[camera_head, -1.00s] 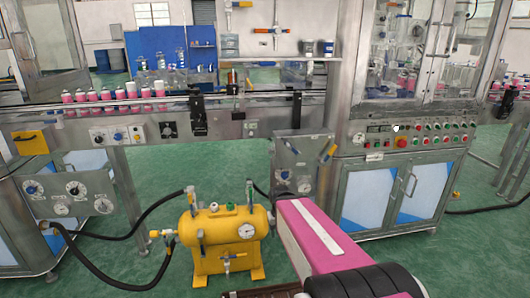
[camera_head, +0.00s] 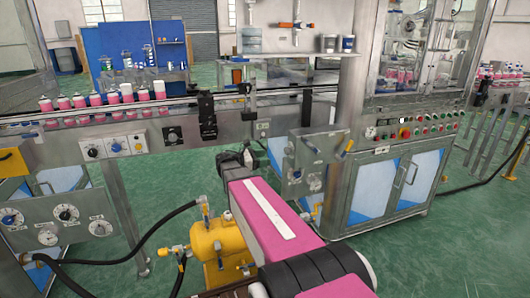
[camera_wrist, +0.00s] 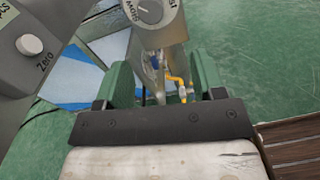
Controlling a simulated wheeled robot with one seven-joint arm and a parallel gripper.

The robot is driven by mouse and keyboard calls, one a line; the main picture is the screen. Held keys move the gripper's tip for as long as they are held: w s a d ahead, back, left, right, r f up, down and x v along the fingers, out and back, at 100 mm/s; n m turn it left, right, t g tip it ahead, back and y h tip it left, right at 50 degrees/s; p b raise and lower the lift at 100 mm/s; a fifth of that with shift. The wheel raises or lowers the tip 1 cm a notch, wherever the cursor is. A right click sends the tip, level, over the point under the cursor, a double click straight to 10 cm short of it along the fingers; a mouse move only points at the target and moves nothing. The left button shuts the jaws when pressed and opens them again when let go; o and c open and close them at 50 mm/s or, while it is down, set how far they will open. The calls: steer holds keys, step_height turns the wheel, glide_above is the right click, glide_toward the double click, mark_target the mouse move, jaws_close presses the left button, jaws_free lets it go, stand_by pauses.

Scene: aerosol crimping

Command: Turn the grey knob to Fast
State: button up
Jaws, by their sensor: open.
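The grey knob (camera_wrist: 150,10) shows at the top edge of the wrist view, cut off by the frame, on a round dial marked "SLOW" with letters ending in "ST" on its right. The dial is on a grey metal box. My gripper (camera_wrist: 162,78) has two green fingers set apart, with nothing held between them. The knob lies beyond the fingertips and apart from them. In the head view my gripper (camera_head: 236,160) is a dark shape at the end of my pink arm, near the small steel control box (camera_head: 318,158). I cannot tell the knob clearly there.
A grey round "Zero" knob (camera_wrist: 28,44) sits on a panel at the left of the wrist view. A yellow tank (camera_head: 210,243) stands low beside my arm. The conveyor (camera_head: 105,128) with pink cans runs behind. The steel cabinet (camera_head: 395,190) is at right. Green floor lies between.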

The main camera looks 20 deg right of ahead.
mark_target(285, 151)
steer(key=shift+h, duration=0.3)
steer(key=d, duration=0.6)
steer(key=d+r, duration=0.1)
steer(key=d, duration=0.3)
steer(key=shift+w, duration=0.15)
steer(key=c, duration=0.9)
